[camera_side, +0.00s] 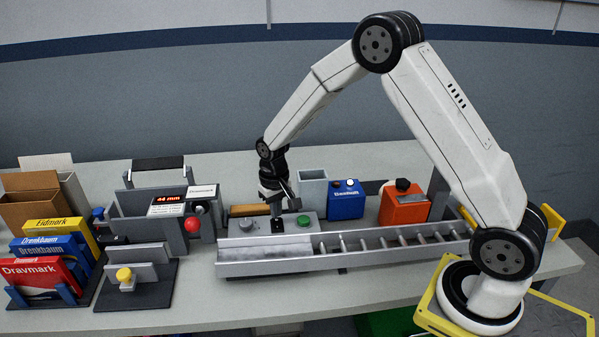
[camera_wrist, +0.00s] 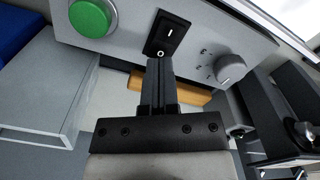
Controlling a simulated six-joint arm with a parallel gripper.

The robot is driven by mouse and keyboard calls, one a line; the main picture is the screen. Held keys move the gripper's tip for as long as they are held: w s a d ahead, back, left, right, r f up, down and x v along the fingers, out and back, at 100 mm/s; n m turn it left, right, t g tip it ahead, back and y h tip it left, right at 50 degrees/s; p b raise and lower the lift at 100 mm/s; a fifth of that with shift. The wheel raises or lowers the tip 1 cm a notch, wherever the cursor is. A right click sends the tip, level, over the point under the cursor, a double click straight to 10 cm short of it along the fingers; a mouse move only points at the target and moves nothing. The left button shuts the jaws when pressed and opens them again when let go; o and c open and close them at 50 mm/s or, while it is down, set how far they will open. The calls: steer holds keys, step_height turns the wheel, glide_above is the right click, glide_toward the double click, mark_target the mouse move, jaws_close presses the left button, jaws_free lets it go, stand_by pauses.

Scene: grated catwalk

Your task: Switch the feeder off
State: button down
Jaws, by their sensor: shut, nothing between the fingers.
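The feeder's grey control box (camera_side: 264,224) stands at the middle of the bench behind the metal chute. In the wrist view its panel (camera_wrist: 130,28) carries a black rocker switch (camera_wrist: 170,33) marked I and O, with a green button (camera_wrist: 92,17) on one side and a grey dial knob (camera_wrist: 230,68) on the other. My gripper (camera_wrist: 160,62) is shut and empty, its fingertips at the O end of the rocker. I cannot tell whether they touch it.
The metal chute (camera_side: 345,254) runs along the front of the box. A blue device (camera_side: 346,201) and an orange one (camera_side: 404,206) stand to the right. A unit with a red knob (camera_side: 192,224) stands left, then several boxes (camera_side: 35,273). A wooden piece (camera_wrist: 190,94) lies near the fingers.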

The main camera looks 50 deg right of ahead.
mark_target(279, 222)
steer(key=shift+f, duration=0.75)
stand_by(0.7)
steer(key=shift+r, duration=3.55)
steer(key=shift+s+a+r, duration=0.1)
steer(key=shift+s+r, duration=0.05)
steer(key=shift+s, duration=0.3)
steer(key=s+a+r+n+t, duration=0.1)
steer(key=s, duration=0.7)
steer(key=s+a+n+t, duration=0.1)
steer(key=s+a+n, duration=0.1)
steer(key=s, duration=0.7)
steer(key=shift+s+r+t, duration=0.2)
steer(key=shift+r+t, duration=0.1)
steer(key=shift+r, duration=0.05)
